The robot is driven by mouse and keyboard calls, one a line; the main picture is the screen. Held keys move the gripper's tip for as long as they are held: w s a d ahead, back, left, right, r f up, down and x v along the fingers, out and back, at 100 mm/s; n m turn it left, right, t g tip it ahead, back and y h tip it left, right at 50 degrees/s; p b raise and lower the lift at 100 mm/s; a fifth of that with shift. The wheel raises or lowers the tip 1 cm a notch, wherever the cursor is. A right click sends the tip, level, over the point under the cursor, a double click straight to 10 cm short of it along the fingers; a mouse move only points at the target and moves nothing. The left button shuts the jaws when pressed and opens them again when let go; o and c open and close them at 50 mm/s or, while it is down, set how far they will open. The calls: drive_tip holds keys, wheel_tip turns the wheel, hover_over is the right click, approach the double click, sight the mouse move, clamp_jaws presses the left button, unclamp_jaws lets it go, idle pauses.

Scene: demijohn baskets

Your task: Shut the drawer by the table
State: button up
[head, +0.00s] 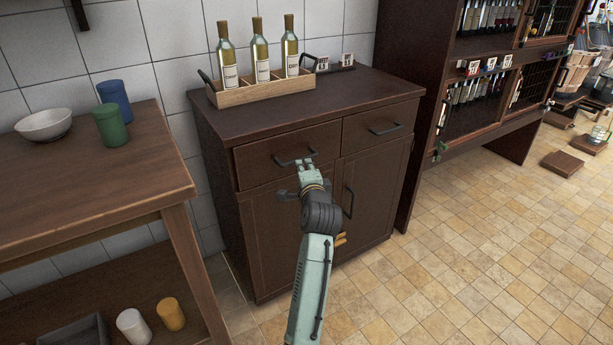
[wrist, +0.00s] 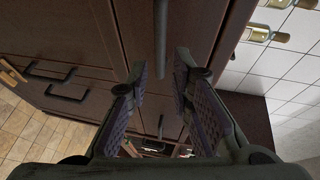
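The dark brown cabinet has a left drawer (head: 262,163) on the side nearer the wooden table (head: 60,215). The drawer front looks nearly level with the cabinet face; how far it stands out, I cannot tell. Its dark bar handle (head: 283,161) also shows in the wrist view (wrist: 160,35). My gripper (head: 306,165) is at the right part of this handle. In the wrist view my gripper (wrist: 160,65) is open, its fingers on either side of the handle with gaps between. Whether a finger touches the drawer front is unclear.
The right drawer (head: 375,127) looks shut, and cabinet doors (head: 375,190) lie below. A wooden carrier (head: 262,92) with three bottles stands on top. The table holds a bowl (head: 44,124) and two cups. Tiled floor (head: 450,280) is clear at the right front.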

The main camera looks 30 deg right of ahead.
drive_tip(key=v, duration=0.3)
drive_tip(key=shift+s+a, duration=0.15)
drive_tip(key=shift+s, duration=0.15)
idle(0.3)
